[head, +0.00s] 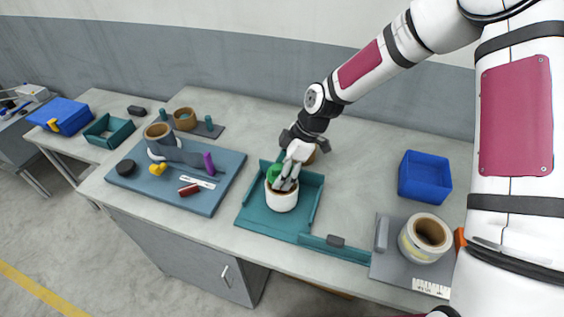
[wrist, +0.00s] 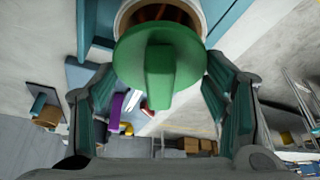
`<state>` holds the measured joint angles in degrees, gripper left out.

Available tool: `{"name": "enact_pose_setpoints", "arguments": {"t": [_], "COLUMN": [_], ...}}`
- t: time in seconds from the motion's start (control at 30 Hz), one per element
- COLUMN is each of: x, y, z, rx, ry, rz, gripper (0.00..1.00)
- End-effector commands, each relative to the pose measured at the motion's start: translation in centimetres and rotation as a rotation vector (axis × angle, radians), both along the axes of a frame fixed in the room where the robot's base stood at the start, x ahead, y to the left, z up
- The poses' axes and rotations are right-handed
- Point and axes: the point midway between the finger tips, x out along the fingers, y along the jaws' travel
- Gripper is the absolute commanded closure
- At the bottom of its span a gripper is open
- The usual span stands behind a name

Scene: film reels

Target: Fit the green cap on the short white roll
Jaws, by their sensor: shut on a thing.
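The short white roll (head: 281,201) stands upright in the teal tray (head: 259,222), below my gripper (head: 287,173). My gripper is shut on the green cap (head: 274,172), which is at the roll's mouth. In the wrist view the cap (wrist: 187,62) is a green disc with a raised grip bar, between the two fingers. Behind it, part of the roll's pale rim and brown inside (wrist: 160,12) still shows, so the cap does not cover the whole opening in that view. Whether cap and roll touch cannot be told.
A larger white roll (head: 408,246) stands on a grey device at right, near a blue bin (head: 425,178). A blue-grey board (head: 205,201) with tools is at left. The bench between tray and bin is clear.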

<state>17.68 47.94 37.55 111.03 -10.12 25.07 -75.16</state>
Motion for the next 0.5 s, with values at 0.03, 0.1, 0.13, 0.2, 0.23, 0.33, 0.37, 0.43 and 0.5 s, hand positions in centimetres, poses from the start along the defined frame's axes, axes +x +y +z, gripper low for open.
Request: {"name": "enact_pose_setpoints", "arguments": {"t": [0.03, 0.1, 0.13, 0.2, 0.23, 0.33, 0.37, 0.43, 0.5], "x": [0.1, 0.0, 0.0, 0.1, 0.1, 0.0, 0.0, 0.0, 0.0], "y": [0.0, 0.0, 0.0, 0.0, 0.0, 0.0, 0.0, 0.0, 0.0], "z": [-0.6, -1.1, -1.3, -1.7, -1.8, -2.0, -2.1, -2.1, -2.1], "rx": [0.000, 0.000, 0.000, 0.000, 0.000, 0.000, 0.000, -0.001, 0.000], "ry": [0.001, 0.002, 0.002, 0.000, 0.000, 0.000, 0.000, 0.000, 0.000], "rz": [0.000, 0.001, 0.001, 0.000, 0.000, 0.000, 0.000, 0.000, 0.000], "gripper": [0.59, 0.59, 0.59, 0.59, 0.59, 0.59, 0.59, 0.59, 0.59]}}
